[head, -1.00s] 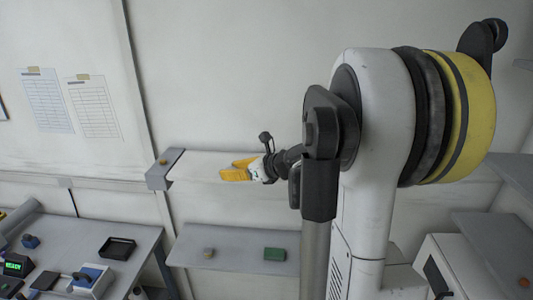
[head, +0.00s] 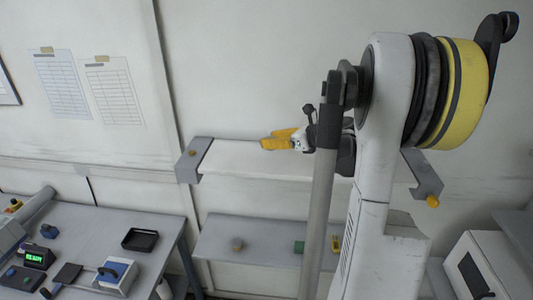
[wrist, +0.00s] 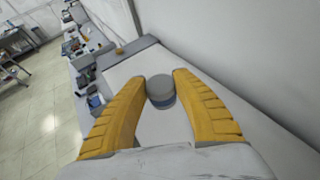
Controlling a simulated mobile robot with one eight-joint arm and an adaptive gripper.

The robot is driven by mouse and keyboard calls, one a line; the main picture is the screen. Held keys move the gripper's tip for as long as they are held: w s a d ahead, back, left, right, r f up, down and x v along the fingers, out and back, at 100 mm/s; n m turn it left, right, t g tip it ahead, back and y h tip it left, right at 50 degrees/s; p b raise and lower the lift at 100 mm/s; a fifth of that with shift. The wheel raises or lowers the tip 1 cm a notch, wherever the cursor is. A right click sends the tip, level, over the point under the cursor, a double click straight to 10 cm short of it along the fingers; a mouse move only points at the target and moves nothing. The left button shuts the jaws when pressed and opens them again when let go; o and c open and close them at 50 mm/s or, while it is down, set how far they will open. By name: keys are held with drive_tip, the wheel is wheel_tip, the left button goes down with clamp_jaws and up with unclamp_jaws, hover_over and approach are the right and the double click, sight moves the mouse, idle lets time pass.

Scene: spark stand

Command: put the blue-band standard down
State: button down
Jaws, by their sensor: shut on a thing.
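The blue-band standard (wrist: 160,95) is a small grey cylinder with a blue band round its lower part. In the wrist view it stands upright between the two yellow fingers of my gripper (wrist: 161,83), which is shut on it. A white shelf top (wrist: 135,68) lies below it; I cannot tell whether the base touches. In the head view my gripper (head: 280,141) shows at the back edge of the white shelf (head: 250,160), and the standard cannot be made out there.
A bench with a black tray (head: 140,240) stands left. The shelf left of my gripper is clear.

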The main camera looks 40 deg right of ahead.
sight(265, 162)
drive_tip(key=shift+w+a+f, duration=0.55)
drive_tip(key=shift+w+a, duration=0.1)
drive_tip(key=shift+a, duration=0.05)
drive_tip(key=shift+w+f, duration=0.1)
drive_tip(key=shift+f, duration=0.3)
wheel_tip(265, 162, down, 4)
drive_tip(key=shift+r, duration=0.25)
drive_tip(key=shift+a, duration=0.1)
drive_tip(key=c, duration=1.1)
unclamp_jaws()
drive_tip(key=shift+f, duration=0.1)
drive_tip(key=shift+o, duration=0.2)
